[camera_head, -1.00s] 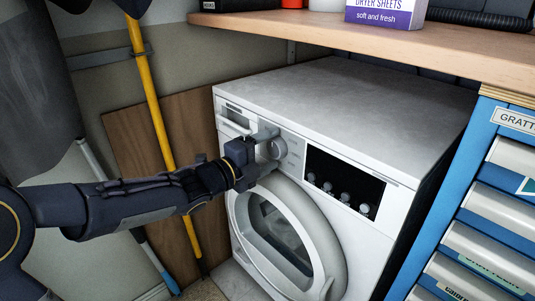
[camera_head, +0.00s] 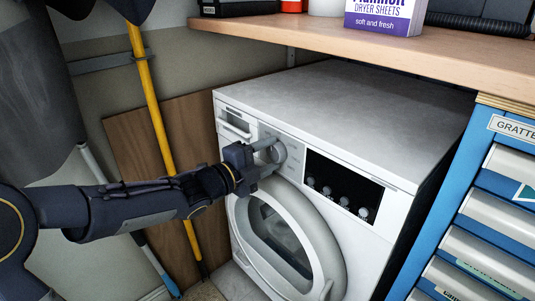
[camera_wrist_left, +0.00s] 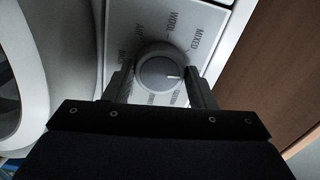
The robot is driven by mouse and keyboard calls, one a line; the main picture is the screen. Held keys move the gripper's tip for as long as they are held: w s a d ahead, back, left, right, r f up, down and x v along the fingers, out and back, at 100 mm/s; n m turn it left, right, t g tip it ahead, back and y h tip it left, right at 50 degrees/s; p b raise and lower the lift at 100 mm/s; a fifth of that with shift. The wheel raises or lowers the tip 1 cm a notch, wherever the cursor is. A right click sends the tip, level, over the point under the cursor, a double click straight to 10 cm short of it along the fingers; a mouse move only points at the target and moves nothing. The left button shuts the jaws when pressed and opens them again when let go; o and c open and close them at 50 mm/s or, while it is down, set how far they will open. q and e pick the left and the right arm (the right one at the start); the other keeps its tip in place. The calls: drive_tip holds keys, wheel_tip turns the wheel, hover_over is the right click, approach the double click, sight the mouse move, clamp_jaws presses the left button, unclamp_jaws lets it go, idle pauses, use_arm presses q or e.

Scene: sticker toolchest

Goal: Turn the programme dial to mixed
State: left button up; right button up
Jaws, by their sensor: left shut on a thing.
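The programme dial (camera_head: 278,153) is a round grey knob on the upper front of the white dryer (camera_head: 345,108). In the left wrist view the dial (camera_wrist_left: 157,70) has a white pointer mark facing right. The "MIXED" label (camera_wrist_left: 204,36) is printed to the upper right of the dial, with "WOOL" (camera_wrist_left: 176,24) to its left. Other labels around the dial are partly hidden or hard to read. My left gripper (camera_head: 272,156) is shut on the dial, one finger on each side. My right gripper is not in view.
The dryer's round door (camera_head: 298,227) is below the dial, and a dark display panel (camera_head: 343,187) is to its right. A wooden shelf (camera_head: 455,62) overhangs the back. A blue drawer cabinet (camera_head: 468,205) stands at right; a yellow pole (camera_head: 150,100) leans behind my left arm.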

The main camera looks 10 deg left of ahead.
use_arm(q)
drive_tip(key=n+p, duration=0.1)
drive_tip(key=n, duration=0.2)
drive_tip(key=shift+r+p, duration=0.1)
drive_tip(key=shift+p, duration=0.2)
drive_tip(key=shift+n+p, duration=0.85)
drive_tip(key=shift+n, duration=1.15)
drive_tip(key=o, duration=1)
drive_tip(key=shift+c, duration=0.2)
drive_tip(key=p+v, duration=0.1)
drive_tip(key=v, duration=0.7)
drive_tip(key=shift+p, duration=0.4)
